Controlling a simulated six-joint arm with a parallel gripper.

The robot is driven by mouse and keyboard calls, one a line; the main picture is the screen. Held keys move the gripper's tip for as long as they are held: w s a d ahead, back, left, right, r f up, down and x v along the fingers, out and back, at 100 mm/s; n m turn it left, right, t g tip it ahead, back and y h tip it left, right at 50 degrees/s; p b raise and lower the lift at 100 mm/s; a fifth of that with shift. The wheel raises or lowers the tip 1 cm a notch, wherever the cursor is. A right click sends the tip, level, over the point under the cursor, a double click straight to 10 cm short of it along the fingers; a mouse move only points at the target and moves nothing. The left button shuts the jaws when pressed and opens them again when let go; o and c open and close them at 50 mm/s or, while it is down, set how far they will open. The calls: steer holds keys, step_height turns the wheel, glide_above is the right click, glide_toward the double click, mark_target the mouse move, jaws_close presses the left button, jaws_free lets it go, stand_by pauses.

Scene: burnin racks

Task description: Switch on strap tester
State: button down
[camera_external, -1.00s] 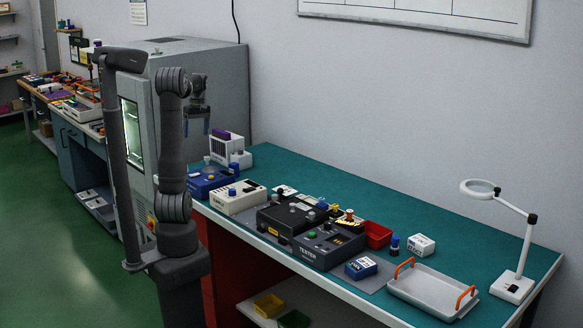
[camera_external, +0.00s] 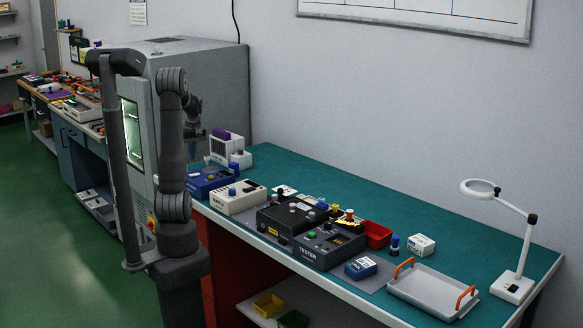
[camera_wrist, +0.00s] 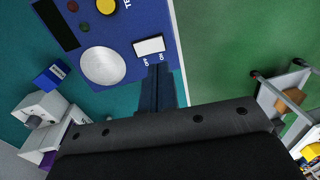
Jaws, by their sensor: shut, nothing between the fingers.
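The blue strap tester (camera_external: 207,182) sits at the left end of the green bench; its label is cut to "TE" in the wrist view. There its blue top (camera_wrist: 120,50) carries a round silver plate (camera_wrist: 103,66), a yellow button (camera_wrist: 106,5) and a white rocker switch (camera_wrist: 149,45) marked ON and OFF. My gripper (camera_wrist: 158,70) is shut and empty, its tips beside the switch's lower edge, by the markings. I cannot tell whether they touch, or which way the rocker is set. In the external view the gripper (camera_external: 194,150) is partly hidden behind my arm.
A white-and-purple unit (camera_external: 227,147) stands behind the tester. A cream box (camera_external: 238,198) and a grey box marked TESTER (camera_external: 328,244) sit to its right. A grey cabinet (camera_external: 215,85) stands to the left. In the wrist view, green floor (camera_wrist: 235,50) lies beyond the bench edge.

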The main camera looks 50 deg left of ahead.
mark_target(191, 175)
steer(key=f, duration=0.6)
steer(key=shift+s+f, duration=0.35)
steer(key=shift+s, duration=0.05)
steer(key=shift+s+f, duration=0.15)
steer(key=shift+f, duration=0.15)
steer(key=shift+w+r, duration=0.35)
steer(key=shift+w, duration=0.45)
step_height(191, 175, up, 14)
steer(key=s, duration=0.1)
steer(key=shift+s, duration=0.35)
